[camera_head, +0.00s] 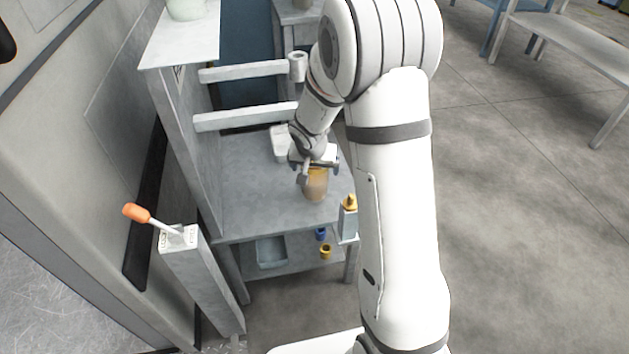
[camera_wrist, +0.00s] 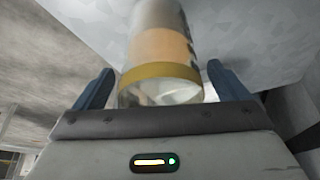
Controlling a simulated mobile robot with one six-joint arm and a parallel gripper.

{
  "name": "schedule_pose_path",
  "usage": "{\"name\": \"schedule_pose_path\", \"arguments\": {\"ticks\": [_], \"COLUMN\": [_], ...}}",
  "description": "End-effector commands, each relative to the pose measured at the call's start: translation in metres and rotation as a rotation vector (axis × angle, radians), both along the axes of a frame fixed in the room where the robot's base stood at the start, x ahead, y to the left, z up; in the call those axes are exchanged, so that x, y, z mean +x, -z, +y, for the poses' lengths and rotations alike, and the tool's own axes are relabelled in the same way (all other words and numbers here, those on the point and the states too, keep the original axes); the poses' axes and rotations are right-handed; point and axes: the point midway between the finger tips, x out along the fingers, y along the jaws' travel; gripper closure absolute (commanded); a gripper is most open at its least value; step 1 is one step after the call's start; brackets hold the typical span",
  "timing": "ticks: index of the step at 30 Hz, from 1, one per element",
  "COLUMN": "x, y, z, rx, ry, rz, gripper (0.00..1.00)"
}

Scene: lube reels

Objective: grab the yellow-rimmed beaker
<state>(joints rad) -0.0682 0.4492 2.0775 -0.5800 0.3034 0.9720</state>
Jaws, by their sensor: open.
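The yellow-rimmed beaker (camera_head: 316,184) stands on the grey bench top in the head view, right under my gripper (camera_head: 315,169). In the wrist view the beaker (camera_wrist: 162,60) has a yellow rim, an orange-tan band and dark marks on its side. My gripper (camera_wrist: 168,92) is open, with one blue-grey finger at the left of the beaker and one at the right. A gap shows between each finger and the beaker.
The grey bench (camera_head: 250,200) has a lower shelf with a blue-grey bin (camera_head: 271,252) and small blue and yellow items. A bottle with a yellow top (camera_head: 348,218) stands at the bench's front right. A post with an orange-handled lever (camera_head: 137,213) is at the left.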

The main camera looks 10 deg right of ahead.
Motion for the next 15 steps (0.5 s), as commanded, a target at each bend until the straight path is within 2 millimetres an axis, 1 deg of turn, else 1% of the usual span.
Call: {"name": "schedule_pose_path", "arguments": {"ticks": [2,15], "x": [-0.0002,-0.0004], "y": [-0.0003,-0.0003], "z": [0.0002,0.0007], "rx": [0.0,0.0], "ry": [0.0,-0.001], "rz": [0.0,0.0], "gripper": [0.06,0.42]}}
